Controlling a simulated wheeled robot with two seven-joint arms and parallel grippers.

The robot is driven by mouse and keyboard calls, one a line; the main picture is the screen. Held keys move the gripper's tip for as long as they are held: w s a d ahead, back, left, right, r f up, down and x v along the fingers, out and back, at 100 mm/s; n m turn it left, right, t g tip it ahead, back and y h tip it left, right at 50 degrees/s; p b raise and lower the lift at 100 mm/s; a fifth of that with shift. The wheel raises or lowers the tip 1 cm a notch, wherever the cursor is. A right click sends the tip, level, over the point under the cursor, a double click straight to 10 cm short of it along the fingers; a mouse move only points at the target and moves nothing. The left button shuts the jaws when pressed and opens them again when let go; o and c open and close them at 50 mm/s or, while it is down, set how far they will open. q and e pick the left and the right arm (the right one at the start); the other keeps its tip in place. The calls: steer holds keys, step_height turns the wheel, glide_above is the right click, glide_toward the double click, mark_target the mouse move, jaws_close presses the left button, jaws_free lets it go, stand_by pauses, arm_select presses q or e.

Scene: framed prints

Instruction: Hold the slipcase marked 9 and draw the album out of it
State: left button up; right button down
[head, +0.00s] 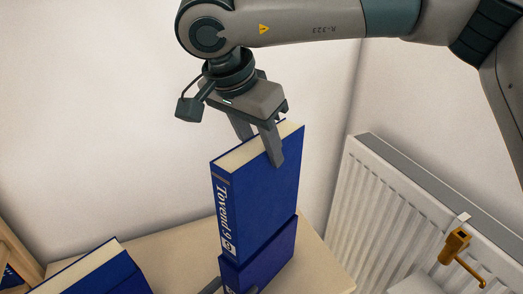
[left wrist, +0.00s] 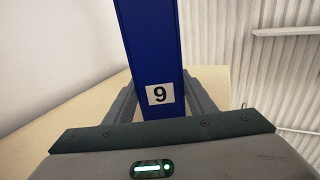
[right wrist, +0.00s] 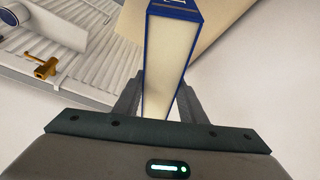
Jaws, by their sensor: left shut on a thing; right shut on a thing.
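The blue album (head: 258,195), with a spine reading "Tovend 9" and cream page edges, stands upright, much of it above the blue slipcase (head: 268,262). Its lower end meets the slipcase's mouth; how much is still inside is hidden. My right gripper (head: 261,150) is shut on the album's top end from above, with a finger on each cover. The right wrist view shows the page edges (right wrist: 166,65) between the fingers. My left gripper (left wrist: 159,88) is shut on the slipcase, whose narrow side bears a white label 9 (left wrist: 160,94). In the head view only a bit of it shows.
Another blue volume (head: 95,272) is at the lower left on the pale wooden top (head: 170,262). A wooden shelf edge (head: 18,255) is at the far left. A white radiator (head: 385,215) with a brass valve (head: 455,245) is at the right. Bare wall lies behind.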

steer(key=shift+r, duration=0.1)
arm_select(q)
steer(key=o, duration=1.4)
steer(key=shift+s+a, duration=0.1)
steer(key=shift+v, duration=5.85)
